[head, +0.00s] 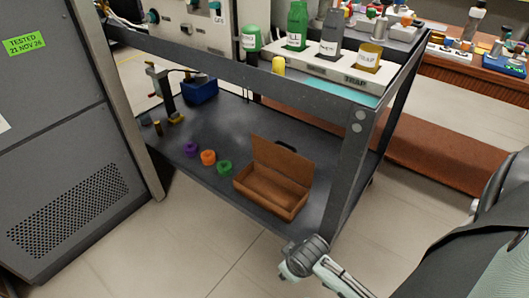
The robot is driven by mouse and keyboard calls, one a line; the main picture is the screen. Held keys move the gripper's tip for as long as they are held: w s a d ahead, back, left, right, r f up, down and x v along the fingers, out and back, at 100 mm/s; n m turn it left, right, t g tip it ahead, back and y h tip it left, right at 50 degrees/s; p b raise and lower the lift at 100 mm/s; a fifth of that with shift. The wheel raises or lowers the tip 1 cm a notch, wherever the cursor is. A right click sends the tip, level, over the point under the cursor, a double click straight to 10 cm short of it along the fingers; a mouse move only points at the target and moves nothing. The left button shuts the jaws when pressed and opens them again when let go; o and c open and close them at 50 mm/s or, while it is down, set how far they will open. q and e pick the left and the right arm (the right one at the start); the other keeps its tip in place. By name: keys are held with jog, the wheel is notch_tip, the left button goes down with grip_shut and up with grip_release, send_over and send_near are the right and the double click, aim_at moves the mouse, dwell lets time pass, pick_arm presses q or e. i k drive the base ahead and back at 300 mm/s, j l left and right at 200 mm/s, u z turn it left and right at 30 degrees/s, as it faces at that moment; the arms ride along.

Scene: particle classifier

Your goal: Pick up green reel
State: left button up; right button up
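The green reel (224,167) is a small ring-like spool with a dark hole. It lies on the dark lower shelf (215,115) of the metal bench, at the right end of a short row. The orange reel (208,157) is just left of it, and an open brown box is just right of it, apart from it. Nothing covers the green reel. A grey and pale section of my arm shows at the bottom, right of and below the box. No gripper fingers can be made out.
A purple reel (190,150) ends the row at the left. The brown box (270,203) has its lid raised. A bench leg (347,180) stands right of it. A grey cabinet (60,140) is at the left. The upper shelf, with labelled bottles (297,27), overhangs behind. Floor in front is clear.

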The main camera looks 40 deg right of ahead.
aim_at(224, 167)
jog(key=i+j+z, duration=0.15)
jog(key=z, duration=0.25)
jog(key=i+j+z, duration=0.25)
jog(key=z, duration=0.2)
jog(key=i+j+z, duration=0.15)
jog(key=j+z, duration=0.25)
jog(key=i+j+z, duration=0.15)
jog(key=j+z, duration=0.6)
jog(key=j, duration=0.15)
jog(key=i, duration=0.05)
